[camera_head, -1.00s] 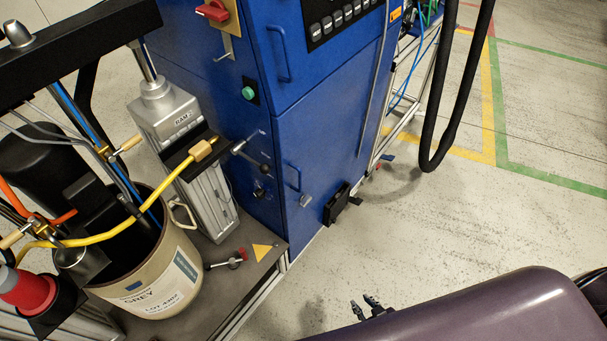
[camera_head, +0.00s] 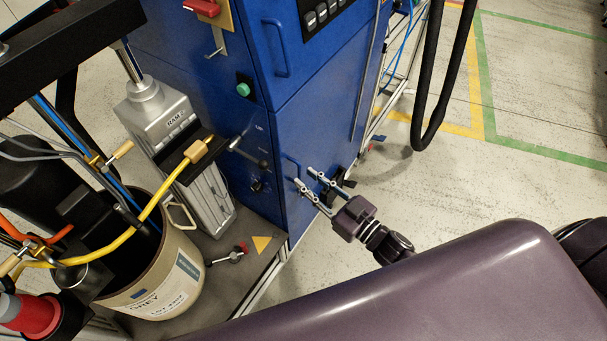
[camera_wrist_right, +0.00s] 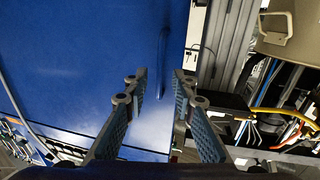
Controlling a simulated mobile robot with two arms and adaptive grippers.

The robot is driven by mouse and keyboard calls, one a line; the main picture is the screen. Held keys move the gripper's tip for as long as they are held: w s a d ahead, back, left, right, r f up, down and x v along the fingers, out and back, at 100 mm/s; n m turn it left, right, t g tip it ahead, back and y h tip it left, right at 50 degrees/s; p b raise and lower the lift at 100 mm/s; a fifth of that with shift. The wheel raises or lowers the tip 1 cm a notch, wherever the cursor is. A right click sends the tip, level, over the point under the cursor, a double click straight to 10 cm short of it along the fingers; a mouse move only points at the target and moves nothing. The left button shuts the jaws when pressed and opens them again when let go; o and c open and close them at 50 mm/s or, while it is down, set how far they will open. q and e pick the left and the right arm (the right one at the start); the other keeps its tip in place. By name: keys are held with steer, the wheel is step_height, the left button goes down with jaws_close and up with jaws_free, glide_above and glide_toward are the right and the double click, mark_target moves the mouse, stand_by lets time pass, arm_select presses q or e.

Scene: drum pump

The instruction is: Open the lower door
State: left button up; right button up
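The lower door (camera_head: 328,122) is a blue panel on the front of the blue cabinet and looks shut. Its blue bar handle (camera_head: 289,168) is upright near the door's left edge. My right gripper (camera_head: 304,178) is open and empty, with its fingers pointing at the handle. In the right wrist view, the blue handle (camera_wrist_right: 163,62) lies ahead of and between the open fingertips (camera_wrist_right: 158,80), apparently apart from them. The small grey fitting on the door below the handle is hidden behind the fingers. My left gripper is out of view.
The upper door handle (camera_head: 276,48) is above. A silver ram unit (camera_head: 160,118), a beige drum (camera_head: 165,285) and a yellow hose (camera_head: 135,235) stand left of the door. A black hose (camera_head: 432,90) hangs at the right. The floor (camera_head: 450,190) right of the cabinet is clear.

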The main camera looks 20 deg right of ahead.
steer(key=shift+x, duration=1.05)
jaws_close()
